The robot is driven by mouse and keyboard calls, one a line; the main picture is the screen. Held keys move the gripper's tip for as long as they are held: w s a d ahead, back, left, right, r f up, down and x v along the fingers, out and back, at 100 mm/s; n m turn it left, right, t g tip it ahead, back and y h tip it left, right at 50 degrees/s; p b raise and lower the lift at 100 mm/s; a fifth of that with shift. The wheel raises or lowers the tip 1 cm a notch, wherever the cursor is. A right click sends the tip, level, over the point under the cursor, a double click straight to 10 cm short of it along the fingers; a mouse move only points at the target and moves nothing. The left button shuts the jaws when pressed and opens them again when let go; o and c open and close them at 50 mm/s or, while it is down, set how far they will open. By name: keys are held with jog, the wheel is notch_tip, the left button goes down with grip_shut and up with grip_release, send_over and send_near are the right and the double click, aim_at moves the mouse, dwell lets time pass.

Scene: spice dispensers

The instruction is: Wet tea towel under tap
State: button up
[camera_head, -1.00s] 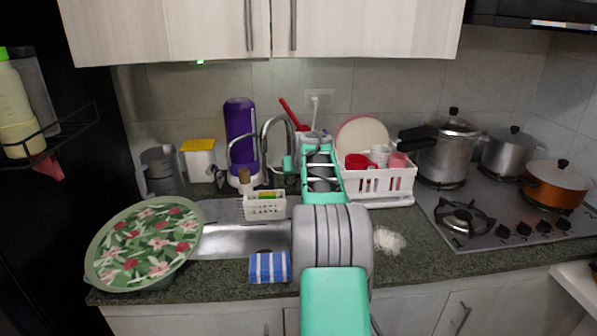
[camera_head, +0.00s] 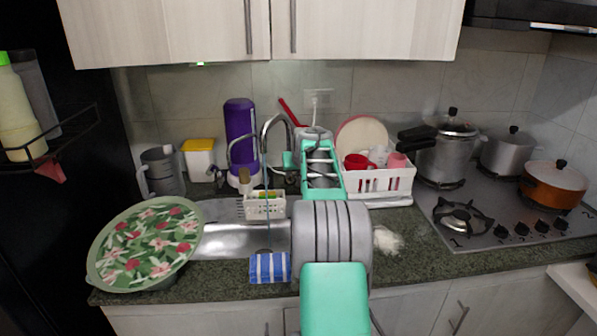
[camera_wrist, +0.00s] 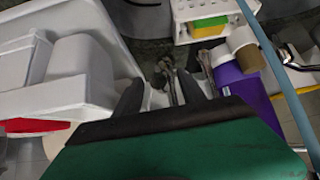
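The blue-and-white striped tea towel (camera_head: 270,267) lies over the front edge of the sink (camera_head: 225,238). The curved metal tap (camera_head: 276,120) stands behind the sink. A thin bluish water stream (camera_head: 267,190) falls from its spout into the sink, clear of the towel's visible part. It also crosses the right of the wrist view (camera_wrist: 275,70). My gripper (camera_head: 290,160) is beside the tap, on its right, mostly hidden by my arm. In the wrist view my gripper (camera_wrist: 162,86) has its dark fingers apart, with a slim metal part between them; contact cannot be told.
A white basket (camera_head: 265,208) with a sponge stands at the sink's back edge. A white dish rack (camera_head: 378,184) with cups is right of my arm. A purple bottle (camera_head: 240,135) is behind the tap. A floral tray (camera_head: 145,245) covers the left counter.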

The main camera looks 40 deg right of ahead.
jog(key=shift+o, duration=0.5)
jog(key=v, duration=0.7)
jog(key=shift+b, duration=0.4)
